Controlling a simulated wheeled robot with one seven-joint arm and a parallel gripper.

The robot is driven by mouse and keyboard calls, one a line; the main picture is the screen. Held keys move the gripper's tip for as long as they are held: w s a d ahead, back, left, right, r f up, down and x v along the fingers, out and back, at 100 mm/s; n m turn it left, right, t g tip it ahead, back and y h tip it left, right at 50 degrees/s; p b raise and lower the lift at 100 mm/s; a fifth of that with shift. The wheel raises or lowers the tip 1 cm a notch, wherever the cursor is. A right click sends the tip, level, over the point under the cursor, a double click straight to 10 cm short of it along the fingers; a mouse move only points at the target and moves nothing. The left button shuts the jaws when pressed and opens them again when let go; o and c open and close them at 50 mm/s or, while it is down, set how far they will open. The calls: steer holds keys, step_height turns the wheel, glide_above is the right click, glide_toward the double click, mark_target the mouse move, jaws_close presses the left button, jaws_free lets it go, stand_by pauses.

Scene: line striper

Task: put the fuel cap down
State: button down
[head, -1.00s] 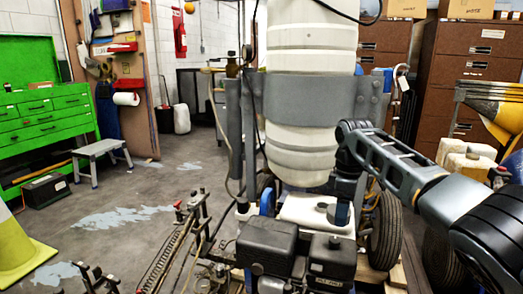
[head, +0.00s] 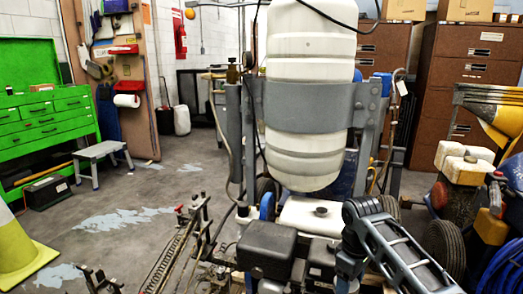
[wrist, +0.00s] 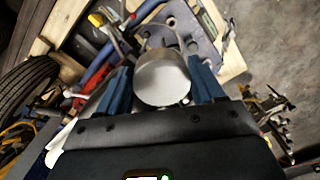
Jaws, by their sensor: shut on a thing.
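My gripper (wrist: 160,84) is shut on the fuel cap (wrist: 162,82), a round, pale grey piece held between the two blue fingers in the wrist view. The cap's flat round face shows there. In the head view my gripper (head: 343,283) is low, right beside the engine, and the cap cannot be made out. The white tank (head: 300,217) stands behind the engine, with a dark round fitting (head: 321,210) on its top; I cannot tell whether that is an open filler neck.
The black engine (head: 265,248) is left of my gripper. A large white drum (head: 305,150) stands above the tank. In the wrist view, a wooden pallet (wrist: 58,30), a tyre (wrist: 25,88) and a grey plate with holes (wrist: 185,32) lie beyond the cap. Open floor (head: 165,195) is at left.

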steer(key=s+f+m+p, duration=0.1)
steer(key=s+m, duration=0.3)
steer(key=s, duration=0.5)
steer(key=s+a+f+m+p, duration=0.1)
steer(key=s+f+m, duration=0.3)
steer(key=s, duration=0.5)
steer(key=shift+p, duration=0.5)
